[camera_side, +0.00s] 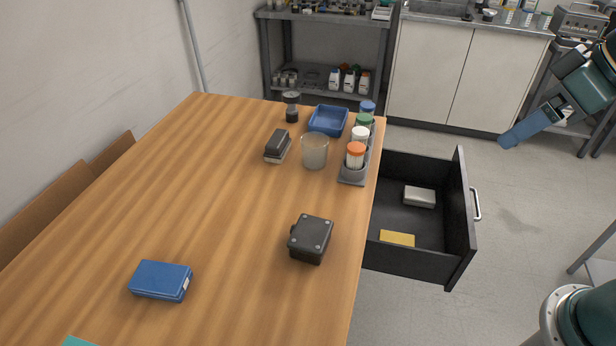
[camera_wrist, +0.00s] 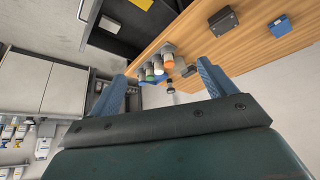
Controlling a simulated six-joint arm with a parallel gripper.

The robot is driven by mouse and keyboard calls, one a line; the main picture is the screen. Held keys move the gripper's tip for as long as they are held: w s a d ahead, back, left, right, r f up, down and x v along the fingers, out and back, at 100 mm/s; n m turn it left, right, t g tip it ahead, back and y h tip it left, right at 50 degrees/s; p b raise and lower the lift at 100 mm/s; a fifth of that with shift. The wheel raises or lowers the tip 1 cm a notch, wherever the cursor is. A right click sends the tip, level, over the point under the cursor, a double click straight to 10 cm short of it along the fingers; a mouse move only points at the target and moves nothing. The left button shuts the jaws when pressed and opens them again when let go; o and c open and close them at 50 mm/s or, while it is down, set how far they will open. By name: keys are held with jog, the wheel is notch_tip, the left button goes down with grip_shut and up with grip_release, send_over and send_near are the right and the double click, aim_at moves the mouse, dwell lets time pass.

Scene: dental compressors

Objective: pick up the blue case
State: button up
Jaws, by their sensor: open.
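The blue case (camera_side: 161,281) lies closed and flat on the wooden table near its front left, apart from other things. It also shows small in the wrist view (camera_wrist: 280,27) at the upper right. My gripper (camera_side: 507,141) is at the upper right of the side view, off the table's right side and far from the case. In the wrist view its two blue fingers (camera_wrist: 161,84) stand wide apart with nothing held between them.
A black box (camera_side: 311,238) stands between the case and the table's right edge. An open drawer (camera_side: 468,220) juts out there. A rack of lidded jars (camera_side: 354,178), a cup (camera_side: 314,151) and a blue tray (camera_side: 328,120) stand farther back. The left middle of the table is clear.

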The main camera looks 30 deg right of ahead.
jog(key=w+a+f+n+y, duration=0.2)
jog(key=w+a+n, duration=0.3)
jog(key=w+a, duration=1.3)
jog(key=a+f+n+y, duration=0.1)
jog(key=a+f, duration=0.4)
jog(key=a, duration=0.4)
jog(key=a+f+n+g, duration=0.1)
jog(key=a+f+n, duration=0.1)
jog(key=a+f, duration=0.3)
jog(key=a+f+n+g+y, duration=0.1)
jog(key=a+f, duration=0.4)
jog(key=a, duration=0.8)
jog(key=shift+w+a+n+y, duration=0.2)
jog(key=shift+a+n+y, duration=0.1)
jog(key=shift+a, duration=0.05)
jog(key=shift+f, duration=0.15)
send_near(161, 277)
jog(key=shift+x, duration=2.1)
jog(key=shift+x, duration=2.55)
